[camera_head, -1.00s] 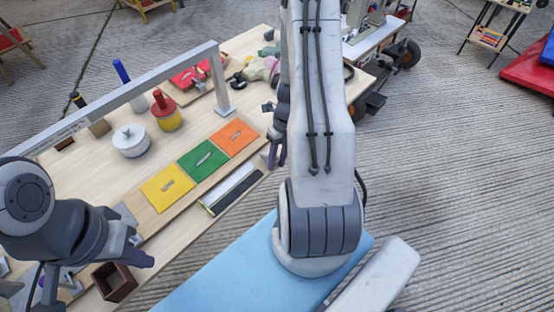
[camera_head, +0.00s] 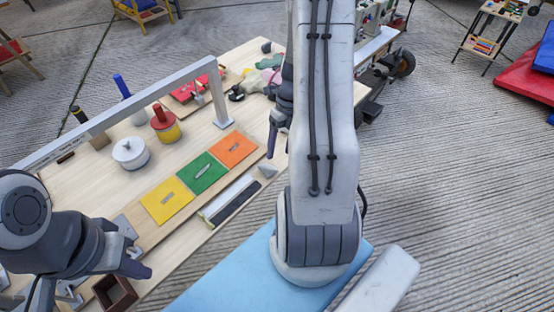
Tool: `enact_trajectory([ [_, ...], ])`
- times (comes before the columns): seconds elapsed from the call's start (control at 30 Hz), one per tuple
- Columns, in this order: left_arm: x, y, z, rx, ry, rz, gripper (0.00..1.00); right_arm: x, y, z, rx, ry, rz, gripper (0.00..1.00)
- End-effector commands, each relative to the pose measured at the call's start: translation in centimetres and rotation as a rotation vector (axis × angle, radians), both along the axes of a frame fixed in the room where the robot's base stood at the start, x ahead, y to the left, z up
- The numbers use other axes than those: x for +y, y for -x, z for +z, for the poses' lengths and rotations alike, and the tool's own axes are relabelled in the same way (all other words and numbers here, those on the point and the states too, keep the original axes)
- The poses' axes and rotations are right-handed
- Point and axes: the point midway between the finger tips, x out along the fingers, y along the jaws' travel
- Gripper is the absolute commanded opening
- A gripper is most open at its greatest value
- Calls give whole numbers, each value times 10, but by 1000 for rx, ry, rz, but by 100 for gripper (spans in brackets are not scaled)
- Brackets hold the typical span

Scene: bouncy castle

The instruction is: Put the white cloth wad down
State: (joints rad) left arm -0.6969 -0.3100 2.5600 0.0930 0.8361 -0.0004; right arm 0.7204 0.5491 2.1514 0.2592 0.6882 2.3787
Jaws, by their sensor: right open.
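A small pale grey-white lump (camera_head: 267,171) lies on the table near its front edge, at the end of the black-and-white strip; it looks like the white cloth wad, but is too small to be sure. My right gripper (camera_head: 272,141) is just above and behind it in the picture, pointing down, open and apart from it. My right arm hides part of this gripper. My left gripper (camera_head: 138,266) is at the lower left above the table's front edge; its finger gap does not show clearly.
A pile of pale and green cloth (camera_head: 262,78) lies at the table's back. A grey bar frame (camera_head: 130,108) spans the table. Yellow (camera_head: 167,201), green (camera_head: 202,173) and orange (camera_head: 233,149) panels lie in a row. A white lidded pot (camera_head: 131,154) and brown box (camera_head: 114,292) stand left.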

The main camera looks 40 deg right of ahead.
Motion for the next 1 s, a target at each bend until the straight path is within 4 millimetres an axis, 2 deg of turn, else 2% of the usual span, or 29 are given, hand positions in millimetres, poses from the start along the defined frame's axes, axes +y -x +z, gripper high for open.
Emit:
enact_trajectory([
  [0.03, 0, 0, 2, 0, 0, 0, 0, -3, -1, 9, -3, 3, -1, 64],
  [0.13, 0, 0, 2, 0, 0, 0, 0, -6, -2, 19, -2, 2, -2, 64],
  [0.4, 0, 0, 3, 0, 0, 0, 0, -7, -2, 26, 0, 0, 2, 64],
  [0.47, 0, 0, 3, 0, 0, 0, 0, -4, -4, 28, -7, 1, 29, 64],
  [0.57, 0, 0, 3, 0, 0, 0, 0, 16, -12, 38, -44, 6, 204, 64],
  [0.67, 0, 0, 3, 0, 0, 0, 0, 57, -24, 56, -119, 11, 567, 64],
  [0.77, 0, 0, 3, 0, 0, 0, 0, 111, -28, 78, -214, 4, 1057, 64],
  [0.8, 0, 0, 3, 0, 0, 0, 0, 134, -26, 86, -253, -4, 1264, 64],
  [0.87, 0, 0, 3, 0, 0, 0, 0, 165, -19, 98, -309, -18, 1571, 64],
  [1.0, 0, 0, 3, 0, 0, 0, 0, 230, 10, 120, -432, -65, 2290, 64],
])
